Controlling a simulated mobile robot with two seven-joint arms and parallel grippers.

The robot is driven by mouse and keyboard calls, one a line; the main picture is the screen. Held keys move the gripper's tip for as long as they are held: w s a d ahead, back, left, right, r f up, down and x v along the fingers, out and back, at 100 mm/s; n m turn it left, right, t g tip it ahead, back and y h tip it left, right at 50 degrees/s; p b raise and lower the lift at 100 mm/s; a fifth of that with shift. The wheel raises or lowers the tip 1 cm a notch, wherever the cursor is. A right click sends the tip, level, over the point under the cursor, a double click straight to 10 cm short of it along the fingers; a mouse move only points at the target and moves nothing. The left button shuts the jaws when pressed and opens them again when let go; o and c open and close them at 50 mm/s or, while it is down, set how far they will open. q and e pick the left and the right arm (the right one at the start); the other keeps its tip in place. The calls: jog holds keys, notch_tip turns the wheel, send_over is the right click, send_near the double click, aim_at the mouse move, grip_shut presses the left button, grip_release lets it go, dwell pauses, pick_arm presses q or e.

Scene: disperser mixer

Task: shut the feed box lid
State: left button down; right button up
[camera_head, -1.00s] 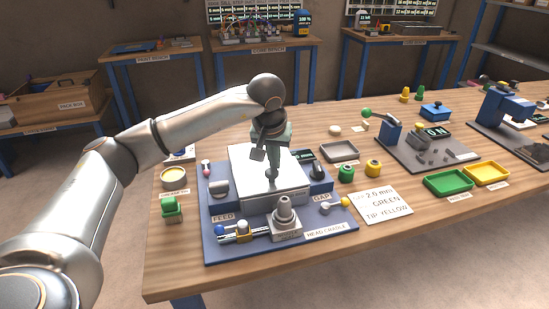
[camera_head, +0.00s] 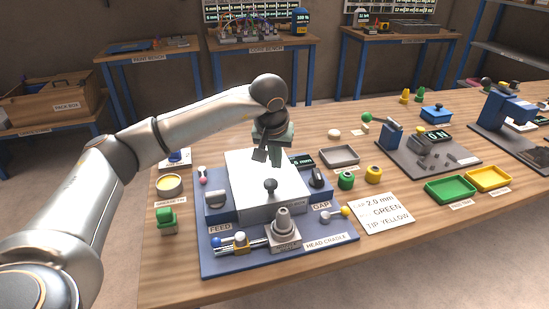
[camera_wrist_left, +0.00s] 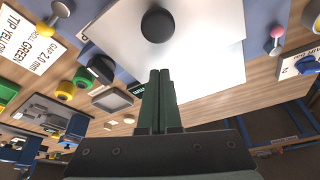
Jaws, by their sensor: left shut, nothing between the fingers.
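The feed box lid (camera_head: 251,172) is a white panel with a dark round knob (camera_head: 270,185), on the blue base (camera_head: 215,262) in the middle of the bench. I cannot tell for sure whether it lies fully flat. In the left wrist view the knob (camera_wrist_left: 158,25) stands on the white surface (camera_wrist_left: 205,25), beyond my fingertips. My left gripper (camera_head: 268,160) is above the white panel, behind the knob and apart from it. Its two fingers (camera_wrist_left: 160,75) are together with nothing between them. My right gripper does not show.
A grey metal head (camera_head: 283,230) sits in the cradle at the front of the base. A white note (camera_head: 381,212) lies to the right. Green (camera_head: 346,180) and yellow (camera_head: 373,174) rollers and a grey tray (camera_head: 339,156) stand beside the base. The bench's front right is clear.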

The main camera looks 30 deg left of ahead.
pick_arm(q)
notch_tip(320, 180, up, 3)
jog(key=shift+w+a+f, duration=0.1)
jog(key=shift+w+f, duration=0.05)
jog(key=v, duration=0.7)
jog(key=shift+s+d, duration=0.2)
jog(key=shift+s, duration=0.15)
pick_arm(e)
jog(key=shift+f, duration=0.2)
